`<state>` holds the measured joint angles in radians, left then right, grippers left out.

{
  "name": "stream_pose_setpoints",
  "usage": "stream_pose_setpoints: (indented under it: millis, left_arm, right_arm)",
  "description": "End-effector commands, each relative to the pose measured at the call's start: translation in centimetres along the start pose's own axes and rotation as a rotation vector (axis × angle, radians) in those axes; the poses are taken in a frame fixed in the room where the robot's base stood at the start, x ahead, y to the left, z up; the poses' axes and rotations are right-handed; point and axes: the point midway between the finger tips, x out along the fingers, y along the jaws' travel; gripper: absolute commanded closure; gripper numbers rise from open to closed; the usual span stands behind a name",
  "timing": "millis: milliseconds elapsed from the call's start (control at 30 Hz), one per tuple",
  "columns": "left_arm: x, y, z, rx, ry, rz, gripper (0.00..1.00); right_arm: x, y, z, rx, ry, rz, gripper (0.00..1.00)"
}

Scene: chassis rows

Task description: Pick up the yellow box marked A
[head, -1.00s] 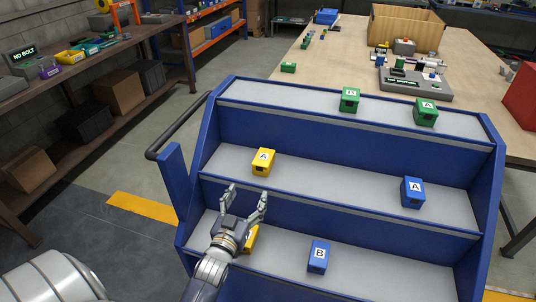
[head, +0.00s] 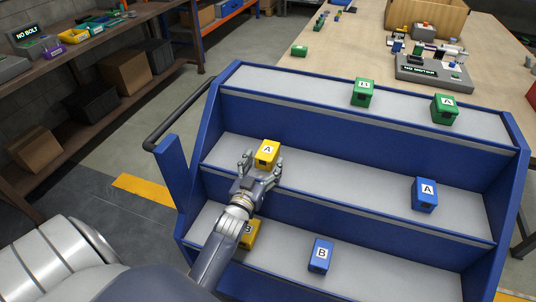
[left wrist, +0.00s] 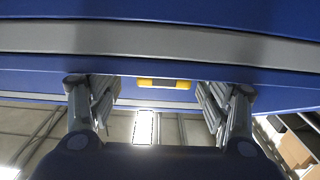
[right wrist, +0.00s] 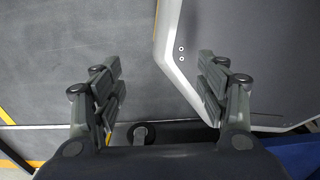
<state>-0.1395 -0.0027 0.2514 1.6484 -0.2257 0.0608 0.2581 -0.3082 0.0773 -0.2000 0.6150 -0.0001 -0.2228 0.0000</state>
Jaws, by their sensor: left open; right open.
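The yellow box marked A (head: 267,153) sits on the middle shelf of the blue rack, toward its left end. My left gripper (head: 262,164) is open, with its fingers at the near side of this box, one toward each side. I cannot tell whether they touch it. In the left wrist view a yellow strip of a box (left wrist: 164,83) shows between the open fingers (left wrist: 160,100). My right gripper (right wrist: 160,92) is open and empty in the right wrist view, above the floor. It is not in the head view.
The blue rack (head: 350,130) has three stepped shelves. A second yellow box (head: 249,235) is partly hidden by my left arm on the bottom shelf. A blue box B (head: 320,255), a blue box A (head: 425,194) and green boxes (head: 363,92) (head: 444,109) stand elsewhere on it.

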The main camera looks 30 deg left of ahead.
Motion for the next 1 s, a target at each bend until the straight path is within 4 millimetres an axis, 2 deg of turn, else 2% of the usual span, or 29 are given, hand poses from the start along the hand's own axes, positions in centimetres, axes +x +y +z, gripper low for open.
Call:
stream_pose_setpoints:
  millis: [167,467,767,867,1000]
  left_arm:
    - [1.3,-0.1,-0.3,0.001,0.001,0.000,0.29]
    - [5.1,-0.5,-0.5,0.001,0.000,0.000,0.29]
    - [5.5,-0.5,-0.3,0.001,-0.001,0.000,0.29]
    - [5.5,-0.5,-0.3,0.001,-0.001,0.000,0.47]
    - [5.5,-0.5,-0.4,0.001,-0.001,0.000,0.79]
  right_arm:
    - [-0.3,0.4,-0.6,-0.001,0.008,0.004,0.33]
    - [-0.9,0.6,-1.1,-0.002,0.017,0.007,0.33]
    - [-0.9,0.6,-1.1,-0.002,0.017,0.007,0.33]
    - [-0.9,0.6,-1.1,-0.002,0.017,0.007,0.33]
    - [-0.9,0.6,-1.1,-0.002,0.017,0.006,0.33]
